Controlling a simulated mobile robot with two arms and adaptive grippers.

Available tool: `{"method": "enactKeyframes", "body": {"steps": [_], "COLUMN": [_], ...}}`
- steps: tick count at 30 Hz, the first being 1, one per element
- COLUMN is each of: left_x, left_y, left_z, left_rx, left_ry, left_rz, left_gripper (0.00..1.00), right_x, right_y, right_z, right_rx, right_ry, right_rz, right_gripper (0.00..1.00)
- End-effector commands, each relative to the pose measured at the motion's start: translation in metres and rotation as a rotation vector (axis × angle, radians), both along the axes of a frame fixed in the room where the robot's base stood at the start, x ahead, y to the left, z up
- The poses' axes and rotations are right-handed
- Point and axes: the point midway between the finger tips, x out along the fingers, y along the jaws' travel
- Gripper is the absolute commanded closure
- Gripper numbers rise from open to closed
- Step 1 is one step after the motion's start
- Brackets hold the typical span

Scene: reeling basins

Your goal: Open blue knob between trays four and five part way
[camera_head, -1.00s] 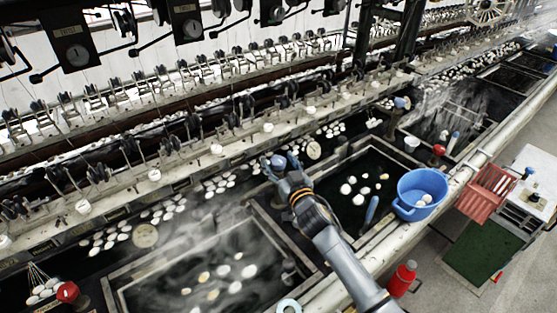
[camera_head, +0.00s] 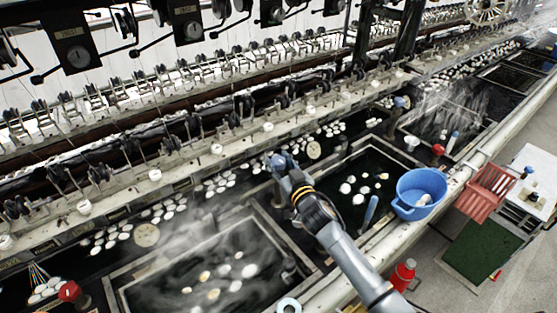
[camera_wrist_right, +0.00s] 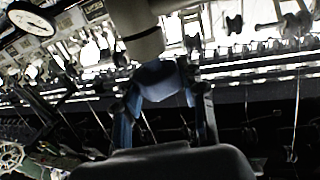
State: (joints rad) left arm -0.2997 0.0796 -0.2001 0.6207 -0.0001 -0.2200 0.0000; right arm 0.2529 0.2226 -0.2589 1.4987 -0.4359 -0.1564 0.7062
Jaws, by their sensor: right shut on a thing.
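The blue knob (camera_head: 277,161) stands at the back of the basins, between the steaming tray (camera_head: 122,294) on the left and the dark-water tray (camera_head: 331,166) on the right. My right gripper (camera_head: 283,166) reaches it from the front and is shut on it. In the right wrist view the blue knob (camera_wrist_right: 159,80) sits between the two fingers of the gripper (camera_wrist_right: 165,100), below a pale pipe-like part. The gripper and arm cover part of the knob and its stem in the head view. I cannot read any tray numbers. My left gripper is out of view.
Another blue knob (camera_head: 401,102) stands farther right. Red knobs (camera_head: 68,291) (camera_head: 438,150) stand at far left and right. A blue bucket (camera_head: 420,190) sits on the front ledge. The reeling frame with spindles (camera_head: 240,110) runs close behind the gripper.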

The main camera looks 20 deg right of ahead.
Motion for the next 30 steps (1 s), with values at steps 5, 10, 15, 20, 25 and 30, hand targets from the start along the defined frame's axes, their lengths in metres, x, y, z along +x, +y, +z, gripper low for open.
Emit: {"method": "enactKeyframes", "body": {"steps": [5, 10, 15, 20, 25, 30], "left_x": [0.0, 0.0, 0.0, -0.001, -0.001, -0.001], "left_y": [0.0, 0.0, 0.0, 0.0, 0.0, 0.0], "left_z": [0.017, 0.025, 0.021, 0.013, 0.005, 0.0], "left_rx": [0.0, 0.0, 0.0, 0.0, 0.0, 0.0], "left_ry": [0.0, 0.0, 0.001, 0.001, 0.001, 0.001], "left_rz": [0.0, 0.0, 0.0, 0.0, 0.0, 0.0], "left_gripper": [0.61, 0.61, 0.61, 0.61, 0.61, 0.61], "right_x": [0.0, 0.001, 0.001, 0.002, 0.001, 0.001], "right_y": [-0.003, -0.004, -0.004, -0.004, -0.003, -0.002], "right_z": [0.004, 0.003, 0.0, -0.001, -0.001, -0.001], "right_rx": [-0.009, -0.011, -0.01, -0.008, -0.005, -0.002], "right_ry": [0.003, 0.001, 0.001, -0.001, -0.001, 0.0], "right_rz": [0.102, 0.236, 0.37, 0.481, 0.569, 0.623], "right_gripper": [0.91, 0.91, 0.91, 0.91, 0.91, 0.91]}}
